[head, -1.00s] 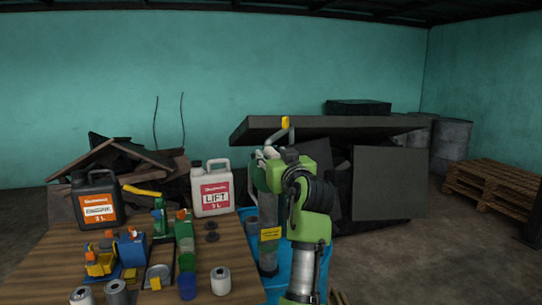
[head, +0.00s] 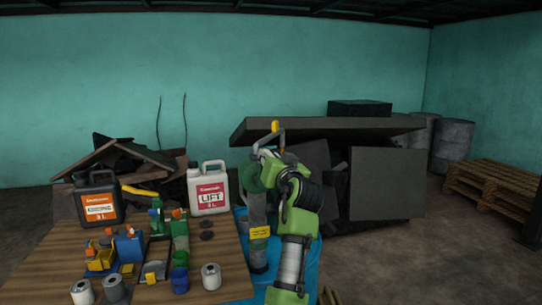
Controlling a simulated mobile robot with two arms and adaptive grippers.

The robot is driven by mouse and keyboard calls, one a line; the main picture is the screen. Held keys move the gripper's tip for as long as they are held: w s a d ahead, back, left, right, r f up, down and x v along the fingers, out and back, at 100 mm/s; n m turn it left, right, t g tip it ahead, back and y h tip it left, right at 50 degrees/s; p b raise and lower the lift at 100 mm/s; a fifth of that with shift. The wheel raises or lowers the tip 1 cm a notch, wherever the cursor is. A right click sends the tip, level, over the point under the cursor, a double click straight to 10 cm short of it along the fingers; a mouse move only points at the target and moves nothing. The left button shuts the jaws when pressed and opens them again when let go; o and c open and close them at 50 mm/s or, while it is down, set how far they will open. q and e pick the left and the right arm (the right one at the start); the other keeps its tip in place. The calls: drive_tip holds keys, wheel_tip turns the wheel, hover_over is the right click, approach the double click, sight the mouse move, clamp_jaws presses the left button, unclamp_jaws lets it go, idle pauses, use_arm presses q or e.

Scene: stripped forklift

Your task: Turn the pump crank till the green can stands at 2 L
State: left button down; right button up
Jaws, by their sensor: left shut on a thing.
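A grey upright pump body (head: 257,240) with a yellow label stands on a blue surface (head: 309,255) right of the table. At its top is a grey bent crank (head: 277,139) with a yellow end (head: 275,126). My left gripper (head: 265,156) is at the top of the pump and is shut on the crank; its fingers are small and partly hidden by my green arm. I cannot make out the green can or its level; my arm covers part of the area beside the pump. My right gripper is not in view.
The wooden table (head: 222,257) holds a black jug (head: 98,203), a white LIFT jug (head: 209,190), a green and blue row of parts (head: 180,250) and several small cans. A dark slab pile (head: 385,190) stands behind my arm. Wooden pallets (head: 495,187) lie at the right.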

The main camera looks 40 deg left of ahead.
use_arm(q)
drive_tip(key=shift+w+d+m, duration=0.2)
drive_tip(key=shift+w+m, duration=0.1)
drive_tip(key=shift+m, duration=0.2)
drive_tip(key=shift+w+d+f+m, duration=0.1)
drive_tip(key=shift+w+m, duration=0.05)
drive_tip(key=shift+m, duration=0.25)
drive_tip(key=shift+w+d+f+m+p, duration=0.25)
drive_tip(key=shift+w+d+m, duration=0.2)
drive_tip(key=shift+m, duration=0.3)
drive_tip(key=shift+w+d+f+m+p, duration=0.15)
drive_tip(key=shift+w+d+f+m, duration=0.3)
drive_tip(key=shift+m, duration=0.3)
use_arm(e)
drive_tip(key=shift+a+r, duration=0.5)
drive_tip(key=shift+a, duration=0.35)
use_arm(q)
drive_tip(key=shift+a, duration=0.1)
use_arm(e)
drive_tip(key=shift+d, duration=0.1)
